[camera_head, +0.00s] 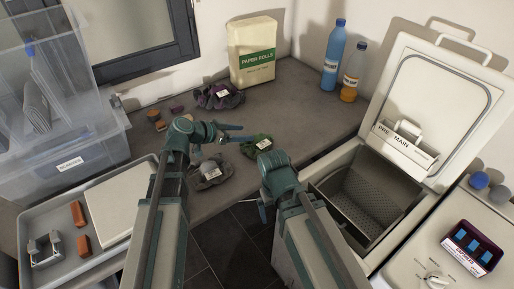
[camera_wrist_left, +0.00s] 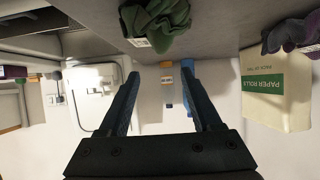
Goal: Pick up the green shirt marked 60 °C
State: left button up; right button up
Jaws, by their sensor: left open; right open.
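The green shirt (camera_head: 254,146) lies crumpled on the grey counter (camera_head: 296,98), with a white tag on it that is too small to read. In the left wrist view the green shirt (camera_wrist_left: 160,22) shows at the top, beyond and above the fingertips, with its tag at its lower edge. My left gripper (camera_head: 238,133) is open and empty, just above and left of the shirt in the head view. Its two fingers (camera_wrist_left: 160,80) are wide apart with nothing between them. My right gripper (camera_head: 264,207) is low near the counter's front edge, below the shirt in the picture, and open.
A grey garment (camera_head: 211,176) and a purple garment (camera_head: 219,97) lie on the counter. Paper rolls (camera_head: 252,55), a blue bottle (camera_head: 333,55) and an orange bottle (camera_head: 351,78) stand behind. An open toploader (camera_head: 405,135) is at right, a tray (camera_head: 45,212) at left.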

aim_at(256, 134)
pick_arm(q)
jog(key=shift+x, duration=0.75)
jog(key=b+x, duration=0.2)
jog(key=x, duration=0.1)
jog(key=b+x, duration=0.1)
jog(key=shift+w+a+f, duration=0.1)
jog(key=shift+w+f, duration=0.2)
jog(key=shift+f, duration=0.25)
jog(key=shift+w+d+f+b, duration=0.1)
jog(key=shift+w+d+b, duration=0.05)
jog(key=shift+d+b, duration=0.15)
grip_shut()
